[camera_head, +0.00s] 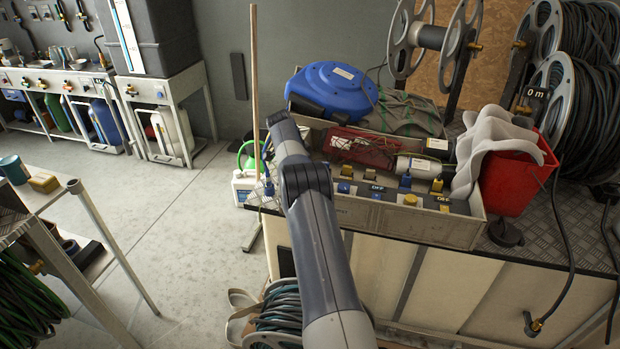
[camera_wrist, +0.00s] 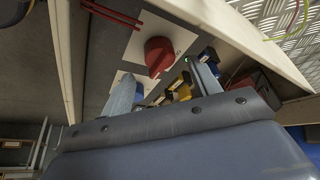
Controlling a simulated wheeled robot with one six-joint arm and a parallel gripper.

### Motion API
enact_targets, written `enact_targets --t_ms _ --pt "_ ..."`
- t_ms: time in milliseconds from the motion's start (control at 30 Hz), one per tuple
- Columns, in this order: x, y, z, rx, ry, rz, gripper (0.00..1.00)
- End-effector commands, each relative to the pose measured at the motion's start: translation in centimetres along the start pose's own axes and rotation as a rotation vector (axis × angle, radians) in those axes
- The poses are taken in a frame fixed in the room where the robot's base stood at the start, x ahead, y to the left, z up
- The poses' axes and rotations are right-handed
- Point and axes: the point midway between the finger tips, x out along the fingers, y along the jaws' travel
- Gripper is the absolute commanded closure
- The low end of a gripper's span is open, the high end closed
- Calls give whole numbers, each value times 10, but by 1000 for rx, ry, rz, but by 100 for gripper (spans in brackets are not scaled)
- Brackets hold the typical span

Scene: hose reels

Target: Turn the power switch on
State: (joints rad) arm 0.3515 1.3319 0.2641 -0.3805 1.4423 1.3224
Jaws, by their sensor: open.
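In the wrist view a red rotary knob (camera_wrist: 159,54), which looks like the power switch, sits on a white plate (camera_wrist: 133,48) on a grey panel. My gripper (camera_wrist: 163,87) is open and empty. Its two fingers point toward the knob, one to either side and lower in the picture, apart from it. Small yellow and dark fittings show between the fingers. The knob is not visible there, and my arm hides most of my gripper.
A blue hose reel (camera_head: 333,90) and a red bucket (camera_head: 520,170) with a pale cloth stand by the box. A wooden pole (camera_head: 255,80) rises left of my arm. Large reels stand at the right. The floor at left is mostly clear.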

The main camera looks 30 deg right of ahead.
Motion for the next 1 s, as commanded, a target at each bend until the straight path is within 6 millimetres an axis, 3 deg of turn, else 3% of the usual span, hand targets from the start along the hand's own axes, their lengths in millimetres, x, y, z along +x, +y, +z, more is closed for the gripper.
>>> enact_targets --t_ms 200,400,800,1000 --pt "-45 0 0 0 0 -2 41" --pt "-66 0 0 0 0 1 41" --pt "-68 0 0 0 0 1 41" --pt "-51 1 0 0 -1 3 41"
